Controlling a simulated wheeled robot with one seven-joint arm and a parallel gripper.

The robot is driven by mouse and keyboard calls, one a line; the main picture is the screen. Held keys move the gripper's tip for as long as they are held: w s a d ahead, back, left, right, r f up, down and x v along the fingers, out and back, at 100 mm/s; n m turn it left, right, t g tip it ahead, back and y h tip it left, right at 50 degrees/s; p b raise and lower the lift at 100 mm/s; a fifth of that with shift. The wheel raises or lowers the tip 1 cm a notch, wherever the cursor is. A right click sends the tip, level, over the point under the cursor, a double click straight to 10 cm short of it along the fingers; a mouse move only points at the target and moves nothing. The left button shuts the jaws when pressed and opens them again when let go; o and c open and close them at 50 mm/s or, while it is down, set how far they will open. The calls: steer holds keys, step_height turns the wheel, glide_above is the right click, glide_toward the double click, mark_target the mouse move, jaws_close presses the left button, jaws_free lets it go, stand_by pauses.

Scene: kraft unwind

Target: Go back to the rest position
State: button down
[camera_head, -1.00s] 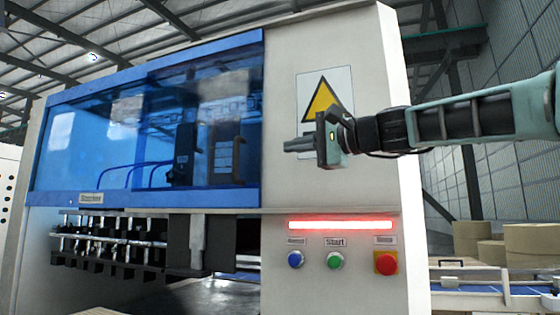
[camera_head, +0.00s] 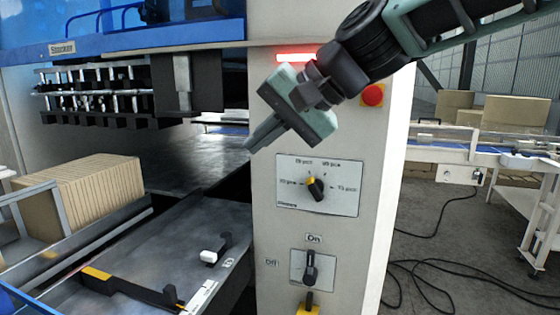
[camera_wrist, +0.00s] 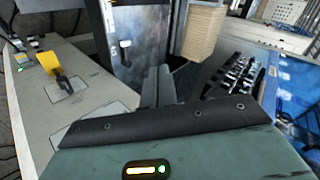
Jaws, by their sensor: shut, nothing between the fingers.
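My gripper (camera_head: 250,146) is in front of the white panel of the stacker machine, in the upper middle of the head view. Its fingers are together, point down to the left, and hold nothing. In the wrist view the fingers (camera_wrist: 158,84) also lie together. The arm reaches in from the upper right and hides part of the panel, including the blue and green buttons. The red light bar (camera_head: 297,57) and the red button (camera_head: 372,95) show beside the arm.
A rotary selector (camera_head: 316,187) and an on/off switch (camera_head: 310,268) are on the panel below my gripper. A stack of cardboard (camera_head: 80,195) stands left beside a metal table (camera_head: 150,250). A conveyor (camera_head: 470,150), boxes and floor cables (camera_head: 420,275) are at the right.

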steer(key=s+d+f+n+g+h, duration=0.1)
steer(key=s+d+f+n+h, duration=0.1)
steer(key=s+d+f, duration=0.3)
steer(key=s+d+f+n+g+h+b, duration=0.1)
steer(key=s+d+f+n+h, duration=0.2)
steer(key=s+d+f, duration=0.3)
steer(key=s+d+f+n+g+h, duration=0.1)
steer(key=s+d+f+n+h, duration=0.2)
steer(key=s+d+f, duration=0.3)
steer(key=s+f, duration=0.5)
steer(key=f, duration=0.4)
steer(key=shift+s+g+h+b, duration=0.3)
steer(key=shift+s+b, duration=0.05)
steer(key=shift+s, duration=0.05)
steer(key=shift+f, duration=0.1)
